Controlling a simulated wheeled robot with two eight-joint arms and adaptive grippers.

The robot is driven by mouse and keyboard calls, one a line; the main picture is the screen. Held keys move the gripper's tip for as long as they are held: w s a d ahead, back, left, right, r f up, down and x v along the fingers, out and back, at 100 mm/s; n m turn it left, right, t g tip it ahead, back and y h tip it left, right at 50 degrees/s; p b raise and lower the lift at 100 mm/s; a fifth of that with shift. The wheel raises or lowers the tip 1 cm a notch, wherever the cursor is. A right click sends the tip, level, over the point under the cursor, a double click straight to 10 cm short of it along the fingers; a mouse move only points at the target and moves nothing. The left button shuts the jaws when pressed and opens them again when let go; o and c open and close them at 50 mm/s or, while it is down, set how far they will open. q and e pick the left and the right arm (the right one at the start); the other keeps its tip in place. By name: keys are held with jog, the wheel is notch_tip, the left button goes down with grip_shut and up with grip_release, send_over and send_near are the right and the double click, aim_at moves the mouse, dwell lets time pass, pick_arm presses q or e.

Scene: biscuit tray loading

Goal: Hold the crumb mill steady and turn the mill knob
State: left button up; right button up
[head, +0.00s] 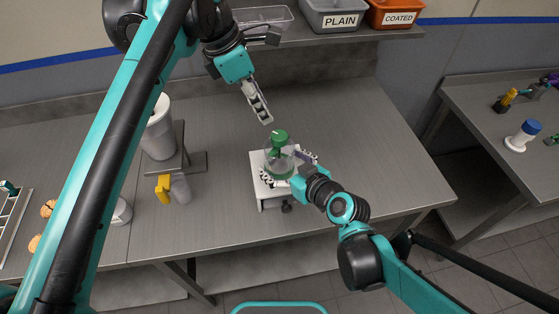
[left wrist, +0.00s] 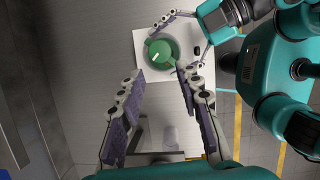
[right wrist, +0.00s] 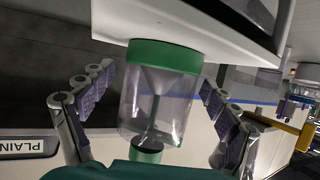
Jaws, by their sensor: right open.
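The crumb mill has a clear body (head: 271,163) and a green knob (head: 280,138) on top. It stands upright on a white block (head: 258,187). The left wrist view shows the green knob (left wrist: 156,53) from above. The right wrist view shows the mill upside down, with its green base ring (right wrist: 163,56) and clear body (right wrist: 155,103). My right gripper (right wrist: 155,78) is open, with one finger on each side of the clear body and gaps visible. My left gripper (left wrist: 160,74) is open and empty, above and behind the mill.
A cup on a stand (head: 158,135) and a yellow-handled jug (head: 181,189) stand to the left. Grey PLAIN (head: 335,15) and orange COATED (head: 395,13) bins sit on the back shelf.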

aim_at(279, 135)
jog(key=shift+w+a+f, duration=0.3)
jog(key=shift+w, duration=0.15)
jog(key=c, duration=1.3)
pick_arm(q)
jog(key=o, duration=0.5)
pick_arm(e)
jog(key=shift+c, duration=0.2)
pick_arm(q)
jog(key=w+d+r+m+g+y, duration=0.1)
jog(key=d+r+m+y, duration=0.25)
jog(key=m, duration=1.55)
jog(key=f, duration=1.2)
jog(key=shift+w+d+f, duration=0.15)
jog(key=shift+w+f, duration=0.05)
jog(key=shift+f, duration=0.2)
